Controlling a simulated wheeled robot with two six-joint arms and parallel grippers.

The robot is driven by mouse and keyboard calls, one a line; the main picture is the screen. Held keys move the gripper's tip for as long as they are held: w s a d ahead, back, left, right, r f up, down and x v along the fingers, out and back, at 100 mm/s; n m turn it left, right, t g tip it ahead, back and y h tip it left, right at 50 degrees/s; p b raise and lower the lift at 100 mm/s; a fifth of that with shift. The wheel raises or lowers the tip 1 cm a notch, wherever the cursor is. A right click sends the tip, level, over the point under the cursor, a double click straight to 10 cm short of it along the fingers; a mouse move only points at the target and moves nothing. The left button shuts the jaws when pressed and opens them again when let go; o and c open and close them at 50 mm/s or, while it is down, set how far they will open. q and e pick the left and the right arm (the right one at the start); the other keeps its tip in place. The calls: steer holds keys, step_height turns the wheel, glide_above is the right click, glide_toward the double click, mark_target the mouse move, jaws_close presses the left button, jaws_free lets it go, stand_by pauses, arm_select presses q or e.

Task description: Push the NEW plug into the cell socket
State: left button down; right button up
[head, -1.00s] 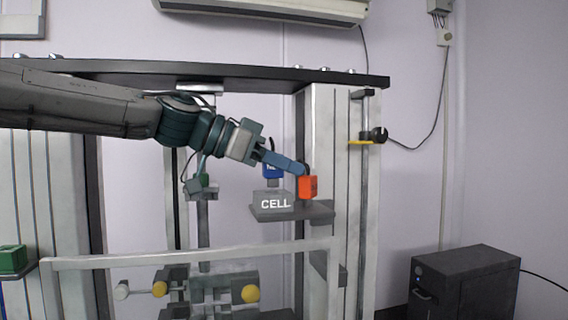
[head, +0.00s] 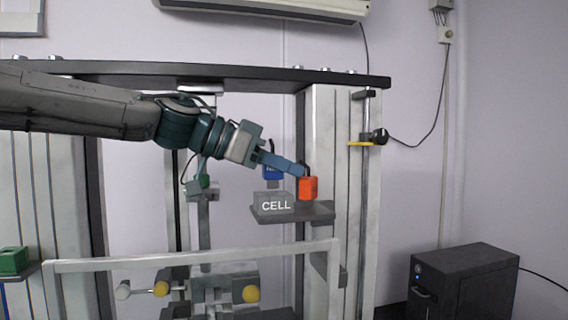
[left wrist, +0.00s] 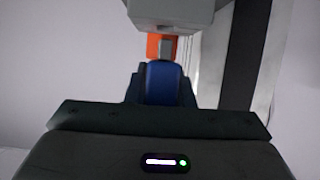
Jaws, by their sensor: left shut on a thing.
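A blue plug (head: 272,174) with partly hidden white lettering is held in my left gripper (head: 272,166), which is shut on it. The plug hangs upright with its grey tip down, directly over the grey socket block marked CELL (head: 276,204). The tip is close to the block's top; I cannot tell whether it touches or has entered. The left wrist view shows the blue plug (left wrist: 162,82), its metal tip pointing at the grey block (left wrist: 172,12). An orange plug (head: 308,188) stands beside the block, to the right. My right gripper is not in view.
The block sits on a dark shelf (head: 318,213) fixed to the machine's pale column (head: 352,230). A light rail (head: 190,256) crosses in front, lower down. A green block (head: 13,261) is at far left. A black cabinet (head: 465,285) stands right.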

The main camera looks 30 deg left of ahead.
arm_select(q)
steer(key=shift+f, duration=0.25)
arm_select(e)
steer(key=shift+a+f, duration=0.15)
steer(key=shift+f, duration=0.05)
arm_select(q)
steer(key=shift+f+b, duration=0.45)
steer(key=shift+f, duration=0.45)
steer(key=c, duration=1.2)
jaws_free()
steer(key=shift+o, duration=0.2)
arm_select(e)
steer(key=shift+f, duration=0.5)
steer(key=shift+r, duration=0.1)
arm_select(q)
step_height(320, 180, up, 3)
steer(key=p, duration=0.2)
steer(key=shift+r+p, duration=0.1)
steer(key=shift+p, duration=0.2)
steer(key=shift+r+b, duration=0.15)
steer(key=shift+b, duration=0.2)
steer(key=shift+d+r, duration=0.1)
steer(key=shift+r, duration=0.7)
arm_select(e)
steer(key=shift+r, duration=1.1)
